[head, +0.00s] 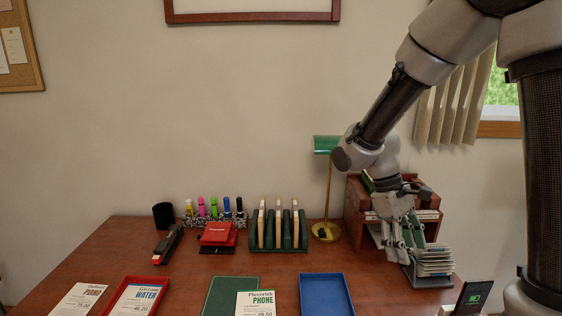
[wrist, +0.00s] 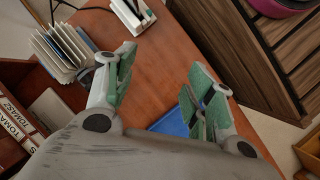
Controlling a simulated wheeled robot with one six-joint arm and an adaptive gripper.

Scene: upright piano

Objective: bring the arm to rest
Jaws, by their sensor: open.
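My gripper (head: 404,246) hangs over the right part of the brown desk (head: 190,265), in front of the wooden organizer (head: 358,205). Nothing is held.
The green-shaded lamp (head: 328,190) and green rack (head: 278,238) stand left of my gripper. A phone on a stand (head: 472,297) is at the front right. The blue tray (head: 326,293), red tray (head: 135,298) and cards line the front.

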